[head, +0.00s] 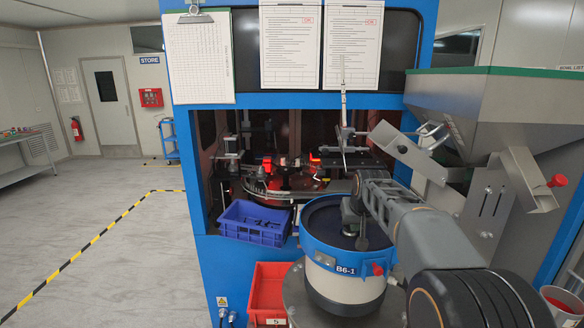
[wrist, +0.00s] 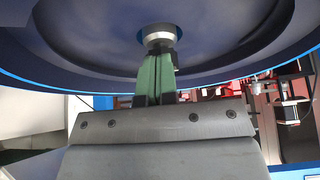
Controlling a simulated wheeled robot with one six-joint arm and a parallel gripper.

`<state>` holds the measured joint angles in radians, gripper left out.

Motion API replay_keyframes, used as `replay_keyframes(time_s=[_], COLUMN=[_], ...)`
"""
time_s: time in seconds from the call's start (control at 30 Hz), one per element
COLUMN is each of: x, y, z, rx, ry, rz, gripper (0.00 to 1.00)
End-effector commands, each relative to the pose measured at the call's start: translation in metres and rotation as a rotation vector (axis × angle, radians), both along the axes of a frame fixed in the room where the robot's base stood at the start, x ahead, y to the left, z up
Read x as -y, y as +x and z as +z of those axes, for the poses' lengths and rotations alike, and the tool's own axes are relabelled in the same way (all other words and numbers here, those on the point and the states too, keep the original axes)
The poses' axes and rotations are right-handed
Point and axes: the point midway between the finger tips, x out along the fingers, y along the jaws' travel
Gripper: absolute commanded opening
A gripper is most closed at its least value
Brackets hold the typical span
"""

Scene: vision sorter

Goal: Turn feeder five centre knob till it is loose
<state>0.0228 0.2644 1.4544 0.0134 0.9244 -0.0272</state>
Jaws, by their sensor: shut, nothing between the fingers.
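The feeder bowl (head: 318,250) is round with a blue rim, a dark inside and the label B6-1, on a pale base. In the wrist view its dark inside (wrist: 235,40) fills the upper part. The centre knob (wrist: 159,35) is a small silvery round piece in the bowl's middle. My gripper (wrist: 158,60), with green finger pads, is shut with its tips right at the knob's lower edge in that view. Nothing shows between the fingers; I cannot tell whether they touch the knob. In the head view my arm reaches over the bowl and hides part of its centre.
A blue crate (head: 232,229) with dark parts stands left of the bowl. A red bin (head: 265,284) marked 5 is below it. A steel hopper (head: 480,110) and chutes (head: 415,153) crowd the right. A machine with red-lit stations (head: 285,180) lies behind. The floor at left is clear.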

Motion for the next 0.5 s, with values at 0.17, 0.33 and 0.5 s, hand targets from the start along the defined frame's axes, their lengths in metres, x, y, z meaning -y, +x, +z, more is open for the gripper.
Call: replay_keyframes(time_s=[0.17,0.33,0.5], x=[-0.001,-0.001,0.000], y=[0.000,0.000,0.000], z=[0.029,0.046,0.048], rx=[0.002,0.001,0.001], ry=[0.000,0.000,0.000], rz=[0.001,0.001,0.001], gripper=[0.00,0.00,0.00])
